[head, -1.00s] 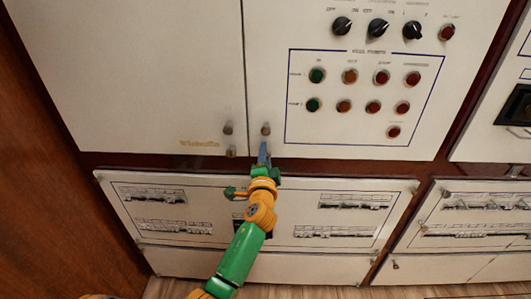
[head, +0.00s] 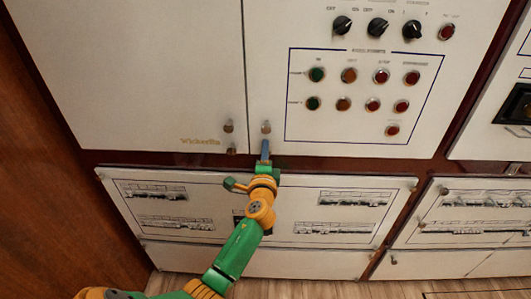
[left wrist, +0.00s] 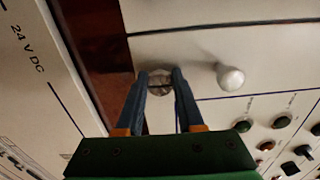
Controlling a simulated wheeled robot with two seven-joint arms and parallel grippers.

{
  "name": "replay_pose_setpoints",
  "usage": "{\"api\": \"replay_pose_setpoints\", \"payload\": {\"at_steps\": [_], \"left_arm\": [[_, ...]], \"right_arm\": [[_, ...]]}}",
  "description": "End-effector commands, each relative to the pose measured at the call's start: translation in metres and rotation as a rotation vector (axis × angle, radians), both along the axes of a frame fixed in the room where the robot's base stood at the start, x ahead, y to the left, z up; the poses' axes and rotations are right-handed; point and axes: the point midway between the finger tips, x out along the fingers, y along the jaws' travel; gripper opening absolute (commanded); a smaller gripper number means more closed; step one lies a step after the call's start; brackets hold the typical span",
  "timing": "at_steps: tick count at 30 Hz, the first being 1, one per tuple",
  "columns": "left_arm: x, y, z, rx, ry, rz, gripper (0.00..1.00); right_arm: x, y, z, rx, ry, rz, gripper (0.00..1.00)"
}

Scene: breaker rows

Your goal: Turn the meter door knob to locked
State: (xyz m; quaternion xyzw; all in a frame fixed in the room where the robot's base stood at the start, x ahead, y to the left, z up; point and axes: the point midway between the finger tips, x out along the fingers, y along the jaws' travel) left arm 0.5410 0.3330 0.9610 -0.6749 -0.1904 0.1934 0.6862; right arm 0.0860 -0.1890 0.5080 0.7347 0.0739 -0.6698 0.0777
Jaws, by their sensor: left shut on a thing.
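My left gripper (head: 265,148) reaches up from below to the lower left corner of the panel door with the buttons. In the left wrist view the two blue fingers (left wrist: 160,74) are shut on a round metal door knob (left wrist: 158,84), one on each side. A dark slot line shows across the knob's face. I cannot read a locked mark or its exact angle. In the head view the fingers cover this knob. A second knob (head: 266,127) sits just above it on the same door; it shows pale in the left wrist view (left wrist: 230,78). My right gripper is not in view.
The left door has two knobs (head: 228,127) near its lower right corner. Coloured buttons (head: 349,76) and black rotary switches (head: 378,27) lie up and right. Below is a drawn breaker panel (head: 300,180). A brown wooden wall (head: 40,190) stands at left.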

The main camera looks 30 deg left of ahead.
Motion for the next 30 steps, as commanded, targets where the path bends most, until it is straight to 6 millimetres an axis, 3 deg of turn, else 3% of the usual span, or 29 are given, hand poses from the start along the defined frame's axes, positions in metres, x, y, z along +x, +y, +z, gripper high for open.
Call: {"api": "replay_pose_setpoints", "payload": {"at_steps": [4,5,7,8,17,24,30], "left_arm": [[0.000,0.000,0.000,0.001,0.001,0.001,0.00],[0.000,0.000,0.000,0.001,0.001,0.001,0.45],[0.000,0.000,0.000,0.001,0.001,0.001,0.63],[0.000,0.000,0.000,0.000,0.000,0.001,0.67],[-0.003,-0.002,0.000,-0.001,-0.001,0.000,0.67],[-0.043,-0.026,-0.001,-0.003,0.002,0.000,0.67],[-0.061,-0.037,-0.001,-0.001,0.002,0.001,0.67]], "right_arm": [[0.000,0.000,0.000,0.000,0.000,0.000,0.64],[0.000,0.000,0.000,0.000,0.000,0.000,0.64],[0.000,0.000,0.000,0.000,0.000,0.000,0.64],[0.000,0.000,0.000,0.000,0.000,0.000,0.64],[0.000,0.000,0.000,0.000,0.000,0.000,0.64],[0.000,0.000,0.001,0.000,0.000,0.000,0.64],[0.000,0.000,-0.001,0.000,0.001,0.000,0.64]]}}
